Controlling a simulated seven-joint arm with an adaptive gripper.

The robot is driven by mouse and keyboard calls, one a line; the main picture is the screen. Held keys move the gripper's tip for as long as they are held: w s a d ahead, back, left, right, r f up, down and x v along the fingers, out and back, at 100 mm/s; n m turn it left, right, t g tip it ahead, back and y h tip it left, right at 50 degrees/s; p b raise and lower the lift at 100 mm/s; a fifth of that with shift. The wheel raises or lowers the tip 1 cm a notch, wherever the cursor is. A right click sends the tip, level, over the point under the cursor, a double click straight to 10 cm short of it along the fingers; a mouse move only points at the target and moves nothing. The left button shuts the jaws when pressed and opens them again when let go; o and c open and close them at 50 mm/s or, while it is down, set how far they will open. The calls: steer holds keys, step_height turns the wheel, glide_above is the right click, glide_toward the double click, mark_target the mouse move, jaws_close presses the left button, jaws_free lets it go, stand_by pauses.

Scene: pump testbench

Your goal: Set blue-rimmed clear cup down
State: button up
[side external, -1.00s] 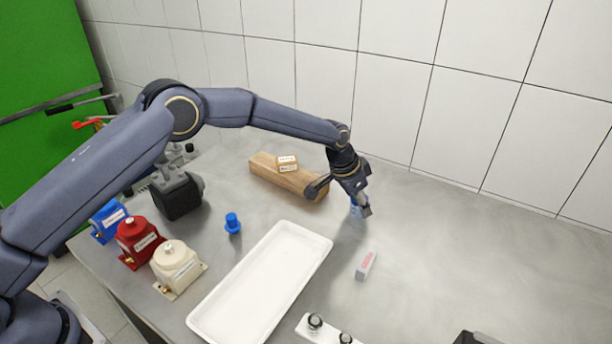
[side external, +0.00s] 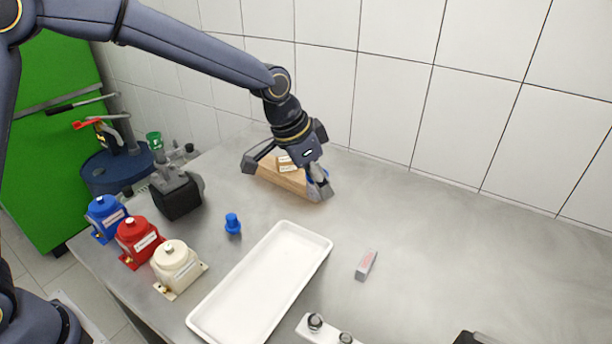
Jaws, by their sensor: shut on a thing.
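My gripper (side external: 320,188) points down beside the right end of the wooden block in the side external view. It is shut on the blue-rimmed clear cup (side external: 311,180). Only a small blue part of the cup shows by the fingers; the rest is hidden by the gripper or too clear to make out. I cannot tell whether the cup touches the table.
The wooden block (side external: 290,181) carries a small labelled block (side external: 286,167). A white tray (side external: 202,319), a blue knob-like part (side external: 232,224) and a grey labelled box (side external: 366,265) are nearer the camera. Blue, red and cream units line the left.

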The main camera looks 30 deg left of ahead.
steer(key=w+a+r+n, duration=0.1)
steer(key=w+a+r, duration=0.1)
steer(key=w, duration=0.2)
steer(key=n+y, duration=0.3)
steer(key=n, duration=0.5)
glide_above(233, 156)
steer(key=s, duration=0.2)
step_height(233, 156, down, 6)
steer(key=shift+t, duration=0.4)
step_height(233, 156, down, 5)
steer(key=shift+w+d+f, duration=0.15)
steer(key=shift+f, duration=2.15)
steer(key=o, duration=1.1)
steer(key=shift+f, duration=0.15)
